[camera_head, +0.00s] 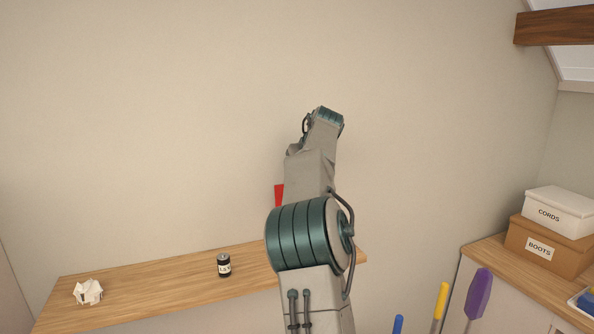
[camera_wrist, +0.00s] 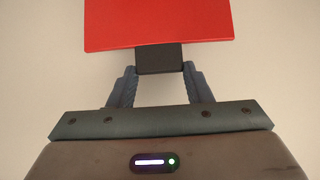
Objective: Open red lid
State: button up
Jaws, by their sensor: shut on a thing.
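The red lid (camera_wrist: 158,22) fills the top of the wrist view as a flat red panel. A black block-like tab (camera_wrist: 160,57) sits at its lower edge, like a handle. My gripper (camera_wrist: 160,72) has its two fingers on either side of this tab and is shut on it. In the head view only a small strip of the red lid (camera_head: 279,194) shows to the left of my arm. The rest of the lid and my gripper are hidden behind the arm there.
A wooden shelf (camera_head: 150,296) runs below, with a crumpled paper (camera_head: 89,291) and a dark labelled can (camera_head: 223,265) on it. At right, a white CORDS box (camera_head: 560,212) rests on a brown BOOTS box (camera_head: 545,249). Blue, yellow and purple handles (camera_head: 479,292) rise at lower right.

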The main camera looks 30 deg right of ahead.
jog(key=shift+r, duration=0.3)
jog(key=o, duration=1.3)
jog(key=shift+o, duration=0.5)
jog(key=shift+f, duration=0.1)
jog(key=d+v, duration=0.1)
jog(key=v, duration=1.2)
jog(key=shift+s+a+r+b, duration=0.3)
jog(key=shift+a+b, duration=0.15)
jog(key=shift+a, duration=0.05)
